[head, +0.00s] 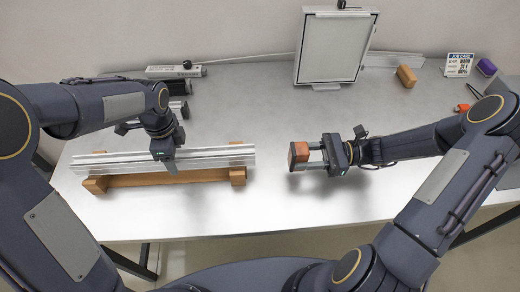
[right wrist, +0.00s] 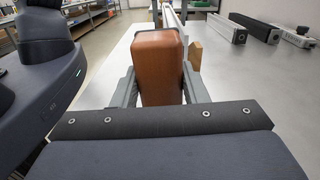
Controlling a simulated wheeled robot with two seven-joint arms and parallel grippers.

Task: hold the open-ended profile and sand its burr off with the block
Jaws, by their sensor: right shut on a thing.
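The silver open-ended profile (head: 215,156) lies level across a wooden cradle (head: 130,180) on the left of the table. My left gripper (head: 168,160) is at the profile's middle from above, with a finger down its near side; its grip is hidden. My right gripper (head: 308,155) is shut on the orange-brown sanding block (head: 299,153), held right of the profile's right end with a clear gap. In the right wrist view the block (right wrist: 159,65) sits between both fingers and hides most of the profile behind it. No burr can be made out.
A framed light panel (head: 335,48) stands at the back. A tan block (head: 406,76), a job card (head: 459,65) and a purple item (head: 486,67) are at the back right. Dark bars (head: 176,87) lie behind the profile. The table's front middle is clear.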

